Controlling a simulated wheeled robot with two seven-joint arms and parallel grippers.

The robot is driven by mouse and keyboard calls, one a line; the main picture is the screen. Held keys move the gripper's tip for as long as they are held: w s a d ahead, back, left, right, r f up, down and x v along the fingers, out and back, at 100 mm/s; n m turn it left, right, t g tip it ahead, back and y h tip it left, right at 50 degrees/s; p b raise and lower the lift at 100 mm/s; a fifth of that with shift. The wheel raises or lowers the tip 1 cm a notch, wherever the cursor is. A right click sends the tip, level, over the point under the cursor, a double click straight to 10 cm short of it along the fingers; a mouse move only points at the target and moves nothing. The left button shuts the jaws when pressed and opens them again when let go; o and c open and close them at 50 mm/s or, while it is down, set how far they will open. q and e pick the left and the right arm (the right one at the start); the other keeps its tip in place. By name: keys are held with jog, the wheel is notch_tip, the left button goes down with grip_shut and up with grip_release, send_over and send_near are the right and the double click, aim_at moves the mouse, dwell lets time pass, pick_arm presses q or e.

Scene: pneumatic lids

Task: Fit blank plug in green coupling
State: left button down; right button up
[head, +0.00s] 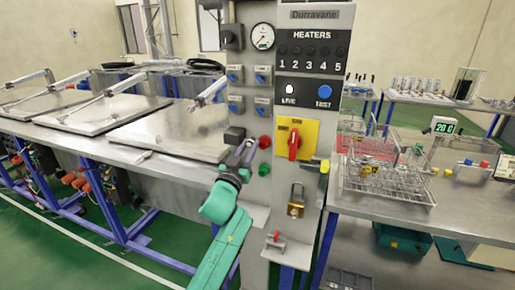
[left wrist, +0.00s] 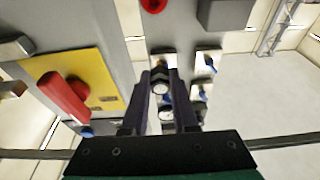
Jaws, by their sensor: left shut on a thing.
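The green coupling (head: 264,169) is a small round fitting on the left side of the grey panel column, below a red round fitting (head: 265,142). My left gripper (head: 246,150) is just left of these fittings in the head view, pointing up. In the left wrist view it (left wrist: 160,85) is shut on a small dark piece with a hexagonal look, which I take for the blank plug (left wrist: 160,74). The plug stands between the fingertips, apart from the green coupling. The green coupling does not show clearly in the left wrist view. My right gripper is not in view.
A grey box (head: 234,135) is close beside the left gripper. A yellow switch plate (head: 309,136) with a red handle (head: 294,144) is on the column to the right. A padlock (head: 296,203) hangs below. A wire basket (head: 388,181) stands on the right bench.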

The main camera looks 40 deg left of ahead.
pick_arm(q)
notch_tip(320, 180, down, 18)
jog(key=b, duration=0.8)
jog(key=w, duration=0.1)
jog(key=w+a+b, duration=0.1)
jog(key=w, duration=0.1)
jog(key=w+b, duration=0.1)
jog(key=w, duration=0.1)
jog(key=shift+a+f, duration=0.15)
jog(key=shift+a, duration=0.15)
jog(key=shift+p, duration=0.3)
dwell(0.3)
jog(key=shift+w+a+b, duration=0.25)
jog(key=shift+w+b, duration=0.25)
jog(key=shift+w, duration=0.25)
jog(key=shift+w+a+b, duration=0.25)
jog(key=shift+w+b, duration=0.25)
jog(key=shift+w, duration=0.2)
jog(key=c, duration=0.6)
grip_release()
